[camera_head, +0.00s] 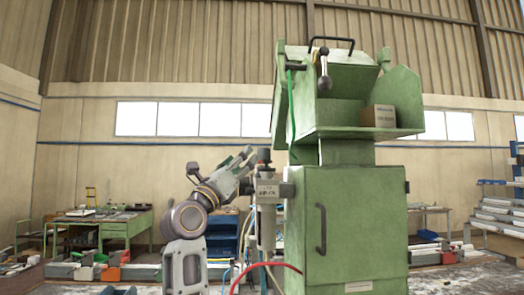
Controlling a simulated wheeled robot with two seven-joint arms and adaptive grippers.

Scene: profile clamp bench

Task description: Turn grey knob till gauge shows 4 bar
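The air unit (266,192) is a grey upright body with dark markings, mounted at the left side of the green cabinet. A dark grey knob (263,156) sits on its top. A dark part (286,190) sticks out on the unit's right side; I cannot tell whether it is the gauge, and no dial reading is legible. My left gripper (248,158) points up and right, with its fingertips just left of the knob. I cannot tell whether it touches the knob or how far its fingers are apart. My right gripper is not in view.
The green machine (354,230) fills the centre right, with a black-knobbed lever (324,70) and a cardboard box (378,116) on its shelf. A red hose (262,265) curves below the air unit. A green workbench (125,226) stands behind left, a blue drawer unit (222,240) behind my arm.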

